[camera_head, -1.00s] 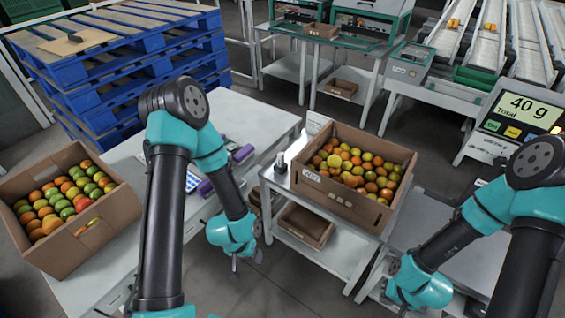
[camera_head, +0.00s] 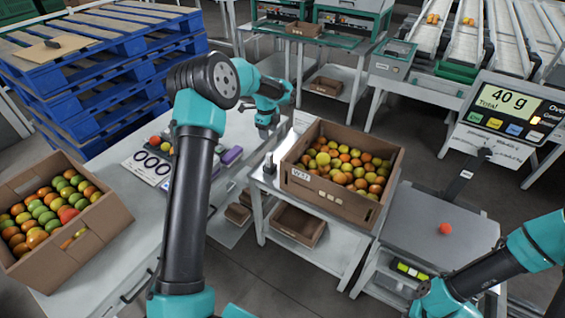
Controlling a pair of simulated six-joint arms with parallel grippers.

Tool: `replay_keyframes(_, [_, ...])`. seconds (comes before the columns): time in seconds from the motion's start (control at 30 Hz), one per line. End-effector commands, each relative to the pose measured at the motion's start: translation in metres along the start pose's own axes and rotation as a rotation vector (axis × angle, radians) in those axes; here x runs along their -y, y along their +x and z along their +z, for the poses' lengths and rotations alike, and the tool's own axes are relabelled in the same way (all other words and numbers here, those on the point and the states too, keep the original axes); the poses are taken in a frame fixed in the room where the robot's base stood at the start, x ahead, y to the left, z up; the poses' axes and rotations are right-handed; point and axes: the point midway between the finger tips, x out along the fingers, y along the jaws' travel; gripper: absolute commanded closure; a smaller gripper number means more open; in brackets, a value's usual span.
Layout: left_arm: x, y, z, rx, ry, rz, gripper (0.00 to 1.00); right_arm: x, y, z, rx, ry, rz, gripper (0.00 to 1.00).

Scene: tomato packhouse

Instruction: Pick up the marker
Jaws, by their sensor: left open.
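I cannot make out a marker for certain. A small purple object (camera_head: 231,156) lies on the long white table, left of and below my left gripper in the head view; it is too small to name. My left gripper (camera_head: 264,132) is open over the far right end of that table, pointing down, with nothing visible between its fingers. The right arm comes in at the lower right; its wrist reaches the bottom edge and its fingers are out of sight.
A tomato box (camera_head: 110,215) stands on the white table (camera_head: 150,225) at left. Another tomato box (camera_head: 325,197) and a black upright object (camera_head: 270,164) stand on a small table. A single red tomato (camera_head: 445,229) lies on the grey surface by the 40 g display (camera_head: 505,102).

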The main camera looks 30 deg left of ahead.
Motion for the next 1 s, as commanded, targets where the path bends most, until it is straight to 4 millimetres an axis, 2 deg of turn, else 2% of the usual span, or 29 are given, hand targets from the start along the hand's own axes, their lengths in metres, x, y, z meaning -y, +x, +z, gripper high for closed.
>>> replay_keyframes(0.03, [0.003, -0.011, 0.007, 0.013, 0.026, 0.001, 0.47, 0.0, 0.0, 0.0, 0.0, 0.0, 0.0, 1.0])
replay_keyframes(0.13, [0.005, -0.021, 0.013, 0.027, 0.059, 0.008, 0.47, 0.0, 0.0, 0.0, 0.0, 0.0, 0.0, 1.0])
replay_keyframes(0.5, [0.005, -0.018, 0.013, 0.027, 0.064, 0.01, 0.47, 0.0, 0.0, 0.0, 0.0, 0.0, 0.0, 1.0])
replay_keyframes(0.67, [0.004, -0.001, 0.013, 0.026, 0.063, 0.013, 0.47, 0.0, 0.0, 0.0, 0.0, 0.0, 0.0, 1.0])
replay_keyframes(1.0, [0.003, 0.056, 0.015, 0.026, 0.063, 0.013, 0.47, 0.0, 0.0, 0.0, 0.0, 0.0, 0.0, 1.0])
